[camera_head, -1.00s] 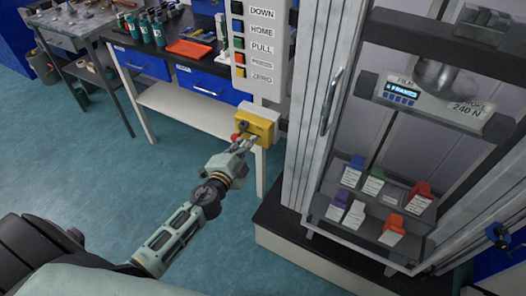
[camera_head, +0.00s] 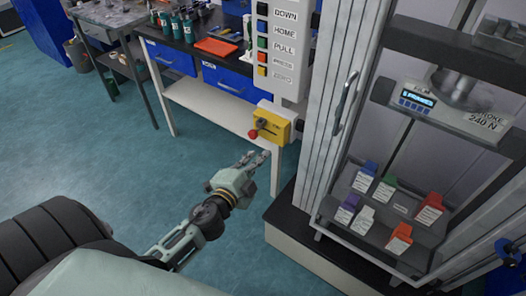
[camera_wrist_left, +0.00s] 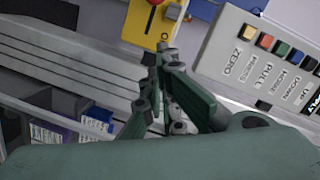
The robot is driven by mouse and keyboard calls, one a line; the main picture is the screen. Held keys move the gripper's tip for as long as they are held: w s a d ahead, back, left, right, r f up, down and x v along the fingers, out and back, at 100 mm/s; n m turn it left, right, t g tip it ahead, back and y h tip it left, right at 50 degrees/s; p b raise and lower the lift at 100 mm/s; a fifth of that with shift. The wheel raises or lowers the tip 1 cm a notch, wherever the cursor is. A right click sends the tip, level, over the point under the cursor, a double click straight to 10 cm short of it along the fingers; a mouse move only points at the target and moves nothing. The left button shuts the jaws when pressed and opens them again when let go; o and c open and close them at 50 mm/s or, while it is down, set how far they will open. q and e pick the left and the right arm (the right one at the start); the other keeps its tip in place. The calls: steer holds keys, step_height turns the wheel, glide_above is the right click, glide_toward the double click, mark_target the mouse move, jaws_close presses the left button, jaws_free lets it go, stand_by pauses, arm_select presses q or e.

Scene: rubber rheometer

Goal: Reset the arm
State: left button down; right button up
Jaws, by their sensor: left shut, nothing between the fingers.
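My left gripper (camera_head: 257,159) is shut and empty in the head view, in the air below and in front of the yellow box with the red knob (camera_head: 270,124), apart from it. In the left wrist view the closed fingers (camera_wrist_left: 163,50) point up toward the yellow box (camera_wrist_left: 152,22), whose red part shows at the top edge. My left arm (camera_head: 205,215) reaches in from the lower left. My right gripper is in neither view.
A labelled button panel (camera_head: 283,45) hangs above the yellow box. The test machine (camera_head: 335,110) stands at right, with coloured sample blocks (camera_head: 364,220) on its shelf. A workbench (camera_head: 215,100) with blue drawers is behind. Open floor (camera_head: 110,170) lies at left.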

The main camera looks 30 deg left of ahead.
arm_select(q)
steer(key=shift+s, duration=0.65)
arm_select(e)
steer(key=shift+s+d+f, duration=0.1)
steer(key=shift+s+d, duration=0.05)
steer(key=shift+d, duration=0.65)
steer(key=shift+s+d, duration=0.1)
arm_select(q)
steer(key=s+f+n+g, duration=0.2)
steer(key=s+f+g, duration=0.15)
steer(key=f, duration=0.65)
steer(key=s+f+n+g, duration=0.15)
steer(key=s+f, duration=0.35)
steer(key=f, duration=0.6)
steer(key=s+f+n+g, duration=0.2)
steer(key=s+f+g, duration=0.15)
steer(key=f, duration=0.65)
steer(key=s+d+f+n+g, duration=0.1)
steer(key=s+d+f+g, duration=0.1)
steer(key=s+f, duration=0.4)
steer(key=s+d+f+n+g, duration=0.2)
steer(key=s+f, duration=0.4)
steer(key=s, duration=0.8)
steer(key=s+d+f+n+g, duration=0.1)
steer(key=s+d+f+g, duration=0.2)
steer(key=s+f, duration=0.3)
steer(key=s, duration=0.4)
steer(key=shift+f+h, duration=0.4)
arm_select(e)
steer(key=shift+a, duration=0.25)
